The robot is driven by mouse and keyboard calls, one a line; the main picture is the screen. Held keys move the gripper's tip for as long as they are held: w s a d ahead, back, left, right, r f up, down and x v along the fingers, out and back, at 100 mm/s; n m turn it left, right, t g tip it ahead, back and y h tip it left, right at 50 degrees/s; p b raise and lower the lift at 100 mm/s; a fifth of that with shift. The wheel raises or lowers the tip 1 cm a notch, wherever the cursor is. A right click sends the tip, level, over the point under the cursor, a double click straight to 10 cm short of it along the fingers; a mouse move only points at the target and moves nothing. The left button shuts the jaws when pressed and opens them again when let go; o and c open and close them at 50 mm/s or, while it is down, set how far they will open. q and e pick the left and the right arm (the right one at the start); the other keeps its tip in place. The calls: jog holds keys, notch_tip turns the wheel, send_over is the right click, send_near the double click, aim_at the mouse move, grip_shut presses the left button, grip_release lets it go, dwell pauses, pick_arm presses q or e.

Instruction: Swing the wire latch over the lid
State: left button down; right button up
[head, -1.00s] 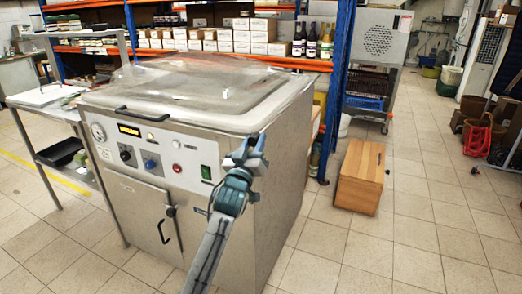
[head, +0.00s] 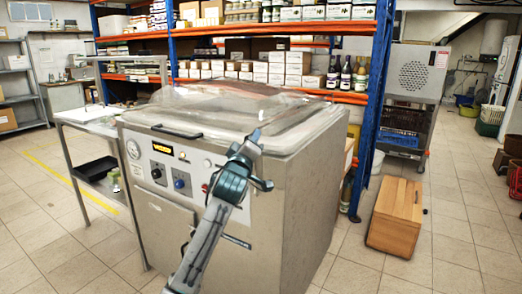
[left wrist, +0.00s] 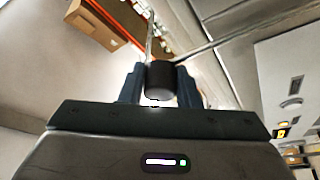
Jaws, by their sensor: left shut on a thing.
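The steel machine (head: 285,225) has a clear domed lid (head: 235,103) lying over its top, with a dark bar handle (head: 177,131) at the front edge. My left gripper (head: 250,143) is at the machine's upper front, near its right corner, below the lid's edge. In the left wrist view my left gripper (left wrist: 160,88) is shut on a short black cylinder with thin metal rods running from it. It looks like the grip of the wire latch (left wrist: 212,44). The latch cannot be made out in the head view. My right gripper is not in view.
The machine's front panel has a gauge (head: 133,149) and knobs. A steel side table (head: 88,120) stands at its left. A shelf rack (head: 372,110) is behind, and a wooden box (head: 396,218) is on the floor at the right. The floor beyond the box is largely open.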

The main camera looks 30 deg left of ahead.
pick_arm(q)
jog(key=shift+a+r, duration=0.35)
jog(key=shift+a, duration=0.3)
jog(key=shift+r, duration=0.15)
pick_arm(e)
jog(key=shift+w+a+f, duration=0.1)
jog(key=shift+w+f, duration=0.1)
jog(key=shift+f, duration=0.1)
pick_arm(q)
jog(key=shift+w+a, duration=0.1)
jog(key=shift+a, duration=0.05)
jog(key=c, duration=1.3)
grip_release()
jog(key=shift+o, duration=1)
jog(key=shift+a, duration=0.2)
jog(key=shift+s+d+f, duration=0.15)
jog(key=shift+s+f, duration=0.05)
jog(key=shift+f, duration=0.2)
jog(key=b+v, duration=0.2)
jog(key=v, duration=0.8)
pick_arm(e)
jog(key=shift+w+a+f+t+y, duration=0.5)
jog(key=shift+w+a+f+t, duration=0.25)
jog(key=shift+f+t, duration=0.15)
pick_arm(q)
jog(key=shift+s, duration=0.1)
